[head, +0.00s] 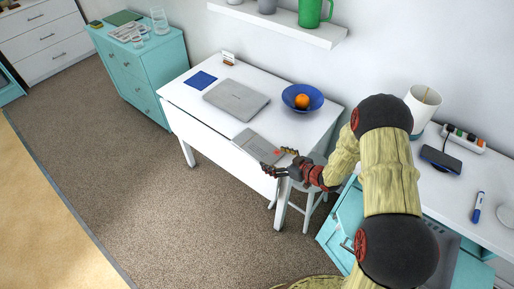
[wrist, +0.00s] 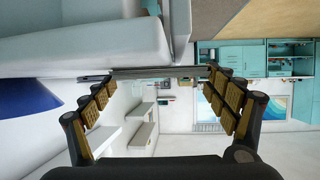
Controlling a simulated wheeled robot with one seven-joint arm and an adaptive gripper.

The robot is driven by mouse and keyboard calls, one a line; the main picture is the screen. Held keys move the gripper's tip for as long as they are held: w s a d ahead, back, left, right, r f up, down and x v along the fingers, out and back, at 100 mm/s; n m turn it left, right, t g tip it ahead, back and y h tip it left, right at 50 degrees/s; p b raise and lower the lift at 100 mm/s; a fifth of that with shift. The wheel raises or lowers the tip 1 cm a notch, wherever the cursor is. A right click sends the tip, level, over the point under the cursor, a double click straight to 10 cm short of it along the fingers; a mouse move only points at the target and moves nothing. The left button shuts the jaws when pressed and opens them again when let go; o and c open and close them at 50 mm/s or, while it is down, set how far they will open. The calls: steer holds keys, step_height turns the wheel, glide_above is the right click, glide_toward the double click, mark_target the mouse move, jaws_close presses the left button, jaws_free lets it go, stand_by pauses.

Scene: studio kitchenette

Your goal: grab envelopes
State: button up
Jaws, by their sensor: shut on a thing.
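The envelopes (head: 256,146) show as a flat grey-white stack with a small red mark, at the front edge of the white table in the head view. My gripper (head: 279,161) is at their near right end, its fingers spread to either side and closed on them. In the wrist view the envelopes (wrist: 150,72) are a thin grey band seen edge-on between the two fingertips. I cannot tell whether they still touch the table.
The white table (head: 180,92) also holds a closed grey laptop (head: 236,99), a blue cloth (head: 199,81), a small card holder (head: 228,58) and a blue bowl (head: 288,98) with an orange (head: 302,101). A white stool (head: 304,201) stands below my gripper. Carpet at left is clear.

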steer(key=shift+c, duration=0.8)
steer(key=shift+r, duration=0.15)
